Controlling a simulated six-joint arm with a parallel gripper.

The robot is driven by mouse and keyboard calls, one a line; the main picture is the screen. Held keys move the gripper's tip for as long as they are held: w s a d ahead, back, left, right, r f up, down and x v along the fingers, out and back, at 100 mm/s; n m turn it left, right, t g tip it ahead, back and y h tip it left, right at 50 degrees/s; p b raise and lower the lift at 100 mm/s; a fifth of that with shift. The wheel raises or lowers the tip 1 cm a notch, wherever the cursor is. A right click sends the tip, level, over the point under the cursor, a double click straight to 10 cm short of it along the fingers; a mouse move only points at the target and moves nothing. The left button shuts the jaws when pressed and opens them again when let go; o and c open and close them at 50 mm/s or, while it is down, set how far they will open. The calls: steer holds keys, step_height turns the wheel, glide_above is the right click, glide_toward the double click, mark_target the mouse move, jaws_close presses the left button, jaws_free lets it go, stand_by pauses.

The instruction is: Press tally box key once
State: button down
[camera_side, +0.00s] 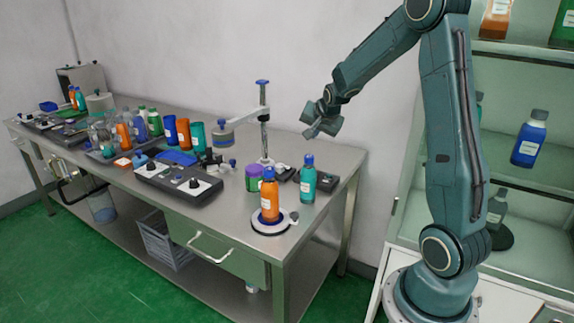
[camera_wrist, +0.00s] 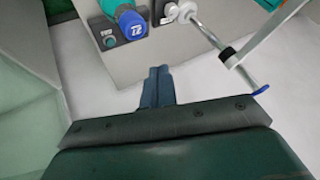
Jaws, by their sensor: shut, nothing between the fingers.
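A small dark box with a round teal key and a small display, which looks like the tally box (camera_wrist: 103,33), is at the upper left of the wrist view. In the side view, a dark box (camera_side: 346,184) behind and right of the teal bottle appears to be the same one; its key is too small to make out there. My gripper (camera_side: 312,130) is shut and empty, raised above the right end of the bench. In the wrist view, its fingertips (camera_wrist: 159,72) are together, below and right of the box, apart from it.
A teal bottle with a blue cap (camera_side: 308,181) stands beside the box; the wrist view shows it too (camera_wrist: 131,22). A stand with a metal post (camera_side: 264,130) is left of my gripper. An orange bottle (camera_side: 269,197) stands on a round base. Bottles and devices crowd the bench's left.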

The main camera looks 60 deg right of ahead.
mark_target(330, 176)
steer(key=s+d+f+m+h, duration=0.1)
steer(key=d+f+m, duration=0.3)
steer(key=d+f, duration=0.4)
steer(key=d, duration=0.3)
steer(key=shift+s+d+g+h, duration=0.3)
steer(key=shift+s+g, duration=0.05)
steer(key=shift+g, duration=0.05)
steer(key=shift+f, duration=0.2)
steer(key=shift+f, duration=4.25)
steer(key=shift+f, duration=0.85)
steer(key=shift+r, duration=0.85)
steer(key=shift+r, duration=2.5)
